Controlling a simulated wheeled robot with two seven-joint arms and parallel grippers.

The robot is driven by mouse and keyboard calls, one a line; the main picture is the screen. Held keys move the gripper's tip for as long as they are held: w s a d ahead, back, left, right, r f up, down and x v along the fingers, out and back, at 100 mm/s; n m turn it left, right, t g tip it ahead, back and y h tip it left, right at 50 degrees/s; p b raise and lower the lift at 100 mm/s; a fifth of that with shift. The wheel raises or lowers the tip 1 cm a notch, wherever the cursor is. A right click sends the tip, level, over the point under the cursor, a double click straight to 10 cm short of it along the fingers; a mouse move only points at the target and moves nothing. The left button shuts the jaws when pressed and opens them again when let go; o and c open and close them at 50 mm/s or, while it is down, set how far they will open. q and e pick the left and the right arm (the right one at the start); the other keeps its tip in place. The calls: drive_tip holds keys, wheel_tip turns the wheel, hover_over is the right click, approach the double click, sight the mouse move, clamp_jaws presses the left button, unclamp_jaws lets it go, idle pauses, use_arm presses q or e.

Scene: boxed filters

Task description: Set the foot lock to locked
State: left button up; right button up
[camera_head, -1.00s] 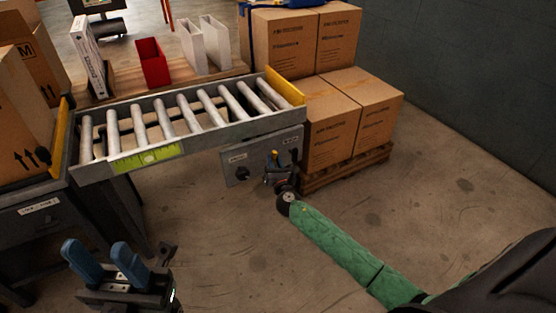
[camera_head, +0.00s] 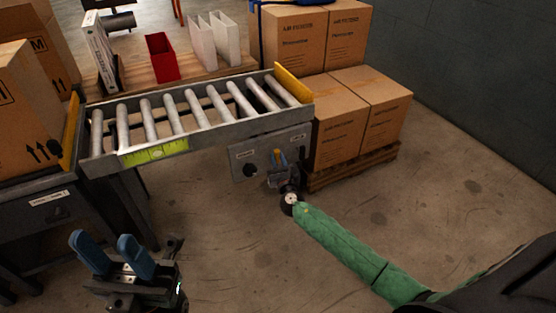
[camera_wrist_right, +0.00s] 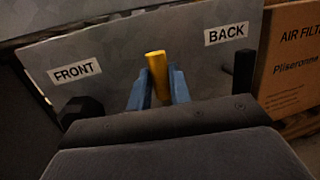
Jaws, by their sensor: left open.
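A grey panel (camera_head: 243,153) hangs under the right end of the roller conveyor. In the right wrist view the panel (camera_wrist_right: 200,62) bears a FRONT label at left and a BACK label at right. A black knob (camera_wrist_right: 80,110) sits below FRONT, and an upright black lever (camera_wrist_right: 243,68) below BACK. A yellow handle (camera_wrist_right: 157,75) stands between them. My right gripper (camera_wrist_right: 158,85) has its blue fingers on either side of the yellow handle; whether they grip it is unclear. It also shows at the panel in the head view (camera_head: 279,160). My left gripper (camera_head: 110,252) is open and empty, low at left.
The roller conveyor (camera_head: 152,157) ends in a yellow stop at right. Stacked cartons (camera_head: 338,130) on a pallet (camera_head: 348,168) stand close right of the panel. A red bin (camera_head: 162,58) and white bins stand on the table behind. The floor in front is clear.

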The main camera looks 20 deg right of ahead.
drive_tip(key=o, duration=0.4)
drive_tip(key=p+v, duration=0.1)
drive_tip(key=v, duration=0.6)
drive_tip(key=shift+s+a, duration=0.15)
drive_tip(key=shift+s, duration=0.25)
drive_tip(key=shift+f, duration=0.1)
